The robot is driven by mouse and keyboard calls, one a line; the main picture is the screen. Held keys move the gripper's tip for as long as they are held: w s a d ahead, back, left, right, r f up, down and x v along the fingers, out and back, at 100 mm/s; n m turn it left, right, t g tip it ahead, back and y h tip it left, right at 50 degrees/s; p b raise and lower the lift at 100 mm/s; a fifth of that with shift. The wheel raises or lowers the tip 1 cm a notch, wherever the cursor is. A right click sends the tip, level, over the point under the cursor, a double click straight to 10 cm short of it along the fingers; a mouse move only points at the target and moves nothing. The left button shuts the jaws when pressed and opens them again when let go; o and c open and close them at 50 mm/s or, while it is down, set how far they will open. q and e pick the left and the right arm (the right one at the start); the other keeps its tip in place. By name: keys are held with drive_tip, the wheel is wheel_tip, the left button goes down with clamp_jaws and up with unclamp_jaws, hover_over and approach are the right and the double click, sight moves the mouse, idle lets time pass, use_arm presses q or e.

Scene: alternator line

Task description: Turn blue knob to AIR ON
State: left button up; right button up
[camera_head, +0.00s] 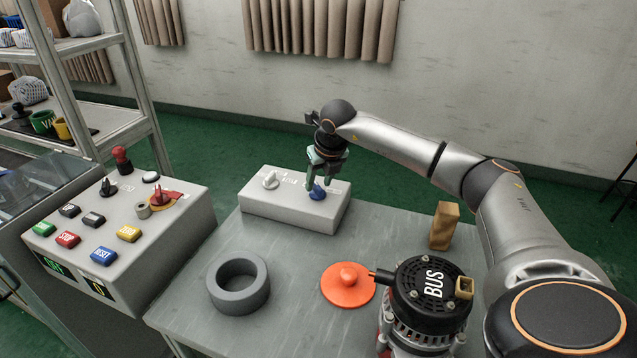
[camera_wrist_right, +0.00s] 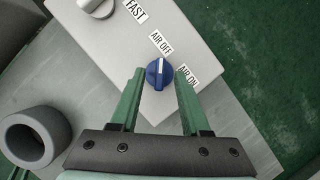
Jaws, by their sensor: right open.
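The blue knob (camera_head: 318,192) sits on the top face of a grey control box (camera_head: 270,212) at the back of the table. In the right wrist view the blue knob (camera_wrist_right: 158,73) has a white pointer line, between the AIR OFF label (camera_wrist_right: 161,43) and the AIR ON label (camera_wrist_right: 187,77). The line lies nearly along the picture's vertical, its pointed end not clear. My right gripper (camera_head: 326,180) is open above the knob. In the wrist view its green fingers (camera_wrist_right: 158,80) stand on either side of the knob, with gaps. My left gripper is not in view.
A grey-white knob (camera_head: 270,180) is on the same box, left of the blue one. A grey ring (camera_head: 238,282), an orange disc (camera_head: 348,284), an alternator (camera_head: 430,300) and a tan block (camera_head: 444,226) stand on the table. A button panel (camera_head: 150,235) is at left.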

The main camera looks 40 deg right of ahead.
drive_tip(key=shift+w+d+f, duration=0.1)
drive_tip(key=shift+w+f, duration=0.1)
drive_tip(key=shift+f, duration=0.25)
clamp_jaws()
idle(0.4)
